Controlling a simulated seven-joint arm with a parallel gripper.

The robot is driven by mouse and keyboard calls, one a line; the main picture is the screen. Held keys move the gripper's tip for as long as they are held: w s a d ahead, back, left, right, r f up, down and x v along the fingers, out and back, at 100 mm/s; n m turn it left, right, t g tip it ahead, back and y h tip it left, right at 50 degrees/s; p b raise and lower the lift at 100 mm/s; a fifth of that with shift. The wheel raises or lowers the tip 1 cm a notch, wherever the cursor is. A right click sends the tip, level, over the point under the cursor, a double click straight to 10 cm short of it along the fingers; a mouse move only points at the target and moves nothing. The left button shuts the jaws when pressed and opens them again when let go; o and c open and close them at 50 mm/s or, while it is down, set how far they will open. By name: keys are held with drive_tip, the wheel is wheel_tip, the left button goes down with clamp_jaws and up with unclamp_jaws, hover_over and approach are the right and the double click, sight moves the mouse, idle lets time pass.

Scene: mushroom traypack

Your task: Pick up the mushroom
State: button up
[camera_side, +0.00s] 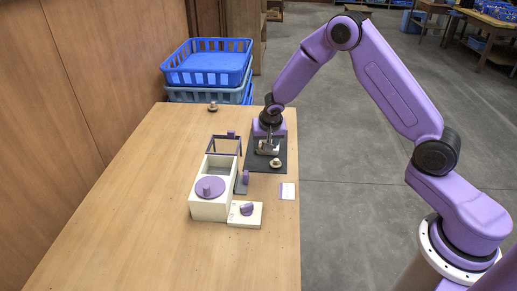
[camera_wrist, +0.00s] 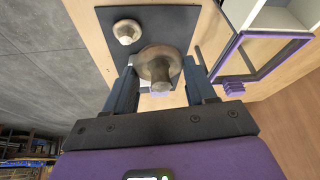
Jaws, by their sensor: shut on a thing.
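My gripper (camera_wrist: 160,78) is shut on a brownish mushroom (camera_wrist: 160,62), whose round cap and pale stem show between the two dark fingers in the wrist view. In the side view my gripper (camera_side: 268,148) points down over the dark mat (camera_side: 263,168), low near its surface. The held mushroom is mostly hidden there, and I cannot tell whether it touches the mat. A second, smaller-looking mushroom (camera_wrist: 127,32) lies on the mat beside the held one; it also shows in the side view (camera_side: 277,163). Another mushroom-like object (camera_side: 213,106) stands on the table near its far edge.
Blue crates (camera_side: 205,75) stand beyond the table. The table's left side is clear.

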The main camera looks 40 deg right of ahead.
drive_tip(key=s+d+r+n+y, duration=0.1)
drive_tip(key=s+r+n, duration=0.2)
drive_tip(key=s, duration=0.7)
drive_tip(key=s+r+n+y, duration=0.2)
drive_tip(key=s+r+n, duration=0.2)
drive_tip(key=s, duration=0.5)
drive_tip(key=w+f+m+h, duration=0.1)
drive_tip(key=w+f+m, duration=0.1)
drive_tip(key=w, duration=0.4)
drive_tip(key=w+f+m, duration=0.2)
drive_tip(key=w, duration=0.4)
drive_tip(key=w+f+m+h, duration=0.1)
drive_tip(key=w+f+m, duration=0.1)
drive_tip(key=w, duration=0.4)
drive_tip(key=shift+a+m+h, duration=0.3)
drive_tip(key=shift+a, duration=0.1)
approach(256, 161)
drive_tip(key=shift+w+d+f, duration=0.5)
drive_tip(key=shift+w+f, duration=0.1)
drive_tip(key=shift+w, duration=0.1)
drive_tip(key=shift+w+f, duration=0.3)
drive_tip(key=shift+f, duration=0.05)
drive_tip(key=shift+w+f, duration=0.15)
drive_tip(key=shift+f, duration=1.5)
drive_tip(key=shift+f, duration=0.2)
